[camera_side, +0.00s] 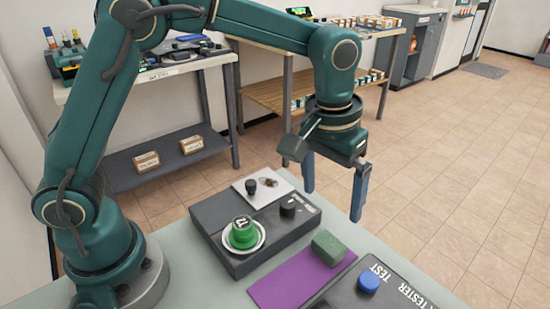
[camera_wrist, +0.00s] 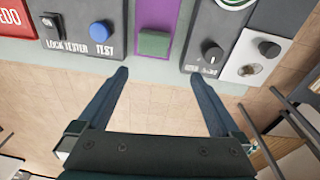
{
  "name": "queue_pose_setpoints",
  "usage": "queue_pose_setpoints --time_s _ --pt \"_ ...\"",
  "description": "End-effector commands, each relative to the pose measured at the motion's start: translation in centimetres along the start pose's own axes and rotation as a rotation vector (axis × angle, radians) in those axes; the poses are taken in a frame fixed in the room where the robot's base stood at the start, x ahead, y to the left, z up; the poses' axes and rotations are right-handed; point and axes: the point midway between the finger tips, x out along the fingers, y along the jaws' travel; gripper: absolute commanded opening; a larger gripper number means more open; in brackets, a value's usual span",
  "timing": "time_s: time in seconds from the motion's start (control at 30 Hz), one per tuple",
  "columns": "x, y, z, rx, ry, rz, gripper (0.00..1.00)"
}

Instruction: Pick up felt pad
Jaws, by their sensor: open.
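The felt pad (camera_side: 329,247) is a small dark green block lying on a purple mat (camera_side: 276,287). In the wrist view the felt pad (camera_wrist: 154,43) sits at the near end of the purple mat (camera_wrist: 157,12), ahead of my fingers and between their lines. My gripper (camera_side: 333,200) is open and empty, with its blue fingers pointing down above the table's edge. In the wrist view my gripper (camera_wrist: 160,80) shows its two fingers wide apart, with floor visible between them. The pad is apart from both fingers.
A dark box (camera_side: 240,263) with a green button (camera_side: 243,232) and black knob stands left of the mat. A lock tester panel (camera_side: 395,290) with a blue button (camera_side: 369,281) is on the right. A white plate (camera_side: 263,191) with a knob lies behind. Open floor lies beyond the table.

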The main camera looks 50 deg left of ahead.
Motion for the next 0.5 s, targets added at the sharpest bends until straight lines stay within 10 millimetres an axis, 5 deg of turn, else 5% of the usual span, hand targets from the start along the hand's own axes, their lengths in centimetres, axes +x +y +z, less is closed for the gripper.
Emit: queue_pose_setpoints --time_s 0.1,0.5 --pt "2.8 1.1 0.6 0.037 -0.060 -0.021 1.00" --pt "7.4 1.4 2.1 0.065 -0.112 -0.043 1.00"
